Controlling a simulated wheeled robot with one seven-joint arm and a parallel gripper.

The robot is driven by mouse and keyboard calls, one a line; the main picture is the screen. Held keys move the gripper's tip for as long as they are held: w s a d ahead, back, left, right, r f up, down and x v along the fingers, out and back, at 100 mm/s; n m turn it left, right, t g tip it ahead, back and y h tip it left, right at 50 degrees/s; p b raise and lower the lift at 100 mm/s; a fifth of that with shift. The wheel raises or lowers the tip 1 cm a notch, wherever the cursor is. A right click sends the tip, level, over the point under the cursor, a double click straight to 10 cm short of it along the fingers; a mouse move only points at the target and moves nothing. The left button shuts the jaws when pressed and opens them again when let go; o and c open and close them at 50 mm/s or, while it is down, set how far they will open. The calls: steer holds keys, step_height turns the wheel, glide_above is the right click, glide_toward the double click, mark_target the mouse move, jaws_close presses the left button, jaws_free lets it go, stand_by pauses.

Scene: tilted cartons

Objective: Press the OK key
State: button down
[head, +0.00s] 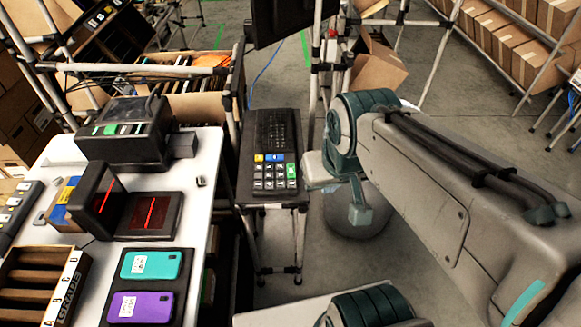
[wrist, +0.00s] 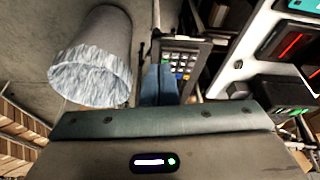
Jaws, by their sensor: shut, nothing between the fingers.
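A dark keypad terminal (head: 271,136) stands on a small stand in the middle of the head view. It has pale number keys, a coloured row with yellow and blue keys, and a green key (head: 291,171) at its right edge. Key labels are too small to read, so I cannot confirm which is OK. My gripper (head: 359,212) hangs just right of the terminal, apart from the keys. In the wrist view its shut, empty fingers (wrist: 159,70) lie beside the terminal's keypad (wrist: 180,60). Their height above it is unclear.
Left of the terminal, a white table (head: 207,163) holds a label printer (head: 125,135), a red-lit scanner (head: 148,214) and two phones on a dark tray. A round grey bin (wrist: 95,55) stands on the floor near my gripper. Pipe racks rise behind.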

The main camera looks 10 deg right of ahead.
step_height(320, 180, up, 6)
steer(key=p, duration=0.5)
steer(key=shift+s+r+t, duration=0.2)
steer(key=shift+t, duration=0.1)
steer(key=shift+d, duration=0.1)
